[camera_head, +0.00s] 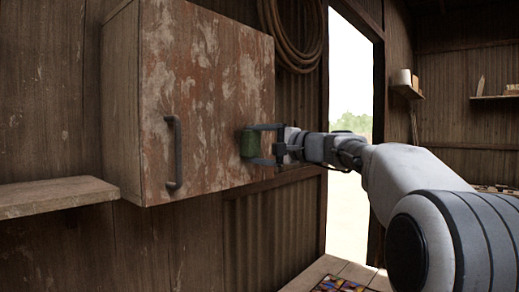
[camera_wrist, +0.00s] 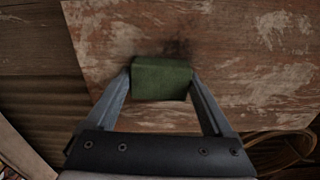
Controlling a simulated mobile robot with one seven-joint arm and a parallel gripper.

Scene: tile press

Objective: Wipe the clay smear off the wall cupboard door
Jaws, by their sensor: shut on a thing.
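The wall cupboard door (camera_head: 205,80) is weathered wood with flaking pale and reddish paint and is closed, with a dark vertical handle (camera_head: 174,152) near its left edge. My gripper (camera_head: 252,143) is at the door's lower right part, shut on a green block that looks like a sponge (camera_wrist: 161,79). The sponge is at or very near the door face; I cannot tell if it presses on it. A dark smudge (camera_wrist: 180,47) on the door shows just beyond the sponge in the wrist view, partly hidden by it. In the head view the smear is not clear.
A wooden shelf (camera_head: 55,196) juts from the wall at lower left. A coiled hose or rope (camera_head: 297,40) hangs right of the cupboard. An open doorway (camera_head: 350,80) is further right. A wooden surface with a patterned item (camera_head: 338,285) is below.

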